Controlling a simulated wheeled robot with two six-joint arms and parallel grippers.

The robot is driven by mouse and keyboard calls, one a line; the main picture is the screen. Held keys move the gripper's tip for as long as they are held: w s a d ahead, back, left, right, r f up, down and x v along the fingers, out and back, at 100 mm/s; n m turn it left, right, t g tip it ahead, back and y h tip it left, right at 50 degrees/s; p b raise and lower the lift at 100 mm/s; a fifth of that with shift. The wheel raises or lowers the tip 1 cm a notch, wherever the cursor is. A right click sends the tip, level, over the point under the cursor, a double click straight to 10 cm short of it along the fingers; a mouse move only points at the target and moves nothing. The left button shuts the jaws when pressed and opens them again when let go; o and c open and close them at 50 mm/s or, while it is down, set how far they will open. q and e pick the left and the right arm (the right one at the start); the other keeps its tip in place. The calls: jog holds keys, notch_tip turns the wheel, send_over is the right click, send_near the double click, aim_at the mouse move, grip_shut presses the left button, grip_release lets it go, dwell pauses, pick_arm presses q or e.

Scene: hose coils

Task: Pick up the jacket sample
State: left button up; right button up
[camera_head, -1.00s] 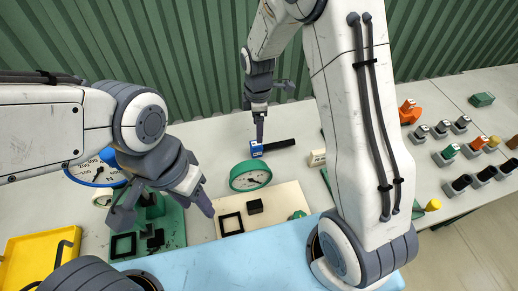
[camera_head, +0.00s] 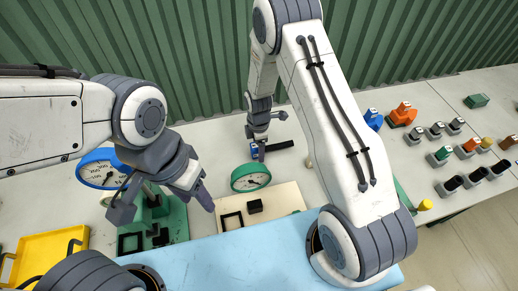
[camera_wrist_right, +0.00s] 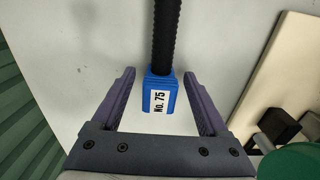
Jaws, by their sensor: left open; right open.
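A black ribbed rod-like piece (camera_head: 281,146) with a blue end block (camera_head: 253,150) lies on the grey table near the back wall; I take it for the jacket sample. In the right wrist view the blue block (camera_wrist_right: 158,88) bears a white label "No. 75", and the ribbed part (camera_wrist_right: 166,30) runs away from me. My right gripper (camera_wrist_right: 157,75) is open, its fingers on either side of the blue block with gaps at both sides. In the head view the right gripper (camera_head: 259,152) partly hides the block. My left gripper (camera_head: 163,206) is open and empty at the left.
Several coloured-topped pieces stand at right, including an orange one (camera_head: 403,113).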

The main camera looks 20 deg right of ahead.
jog(key=shift+f, duration=0.25)
grip_shut()
jog(key=shift+r, duration=0.15)
